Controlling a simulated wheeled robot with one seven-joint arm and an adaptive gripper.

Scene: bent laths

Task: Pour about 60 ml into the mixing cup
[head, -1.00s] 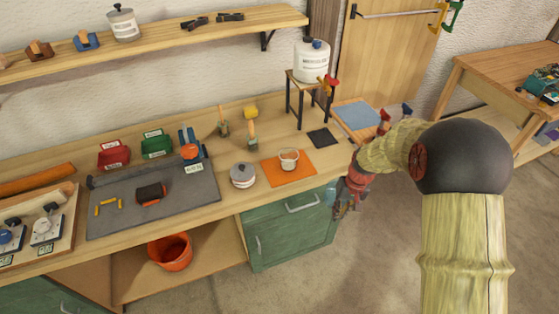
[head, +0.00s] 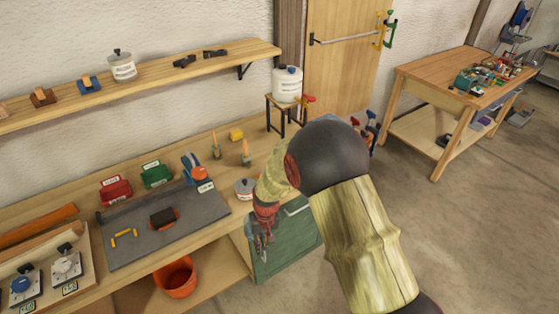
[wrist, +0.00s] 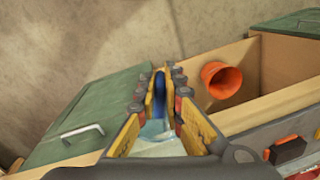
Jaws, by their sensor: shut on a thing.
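My gripper (wrist: 160,100) is shut on a pale, translucent thing with a blue strip (wrist: 159,108), seen between its yellow finger pads in the wrist view. It looks like a clear vessel, but its shape and contents cannot be made out. In the head view my gripper (head: 262,240) hangs in front of the bench, by the green cabinet (head: 290,245). The mixing cup and its orange mat are not visible now; my arm covers that part of the bench. A white container with a red tap (head: 288,86) stands on a small stand at the bench's back right.
A lidded tin (head: 244,188) stands on the bench just left of my arm. A grey mat (head: 190,215) with small items lies further left. An orange bucket (head: 176,277) sits on the lower shelf and shows in the wrist view (wrist: 222,80).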

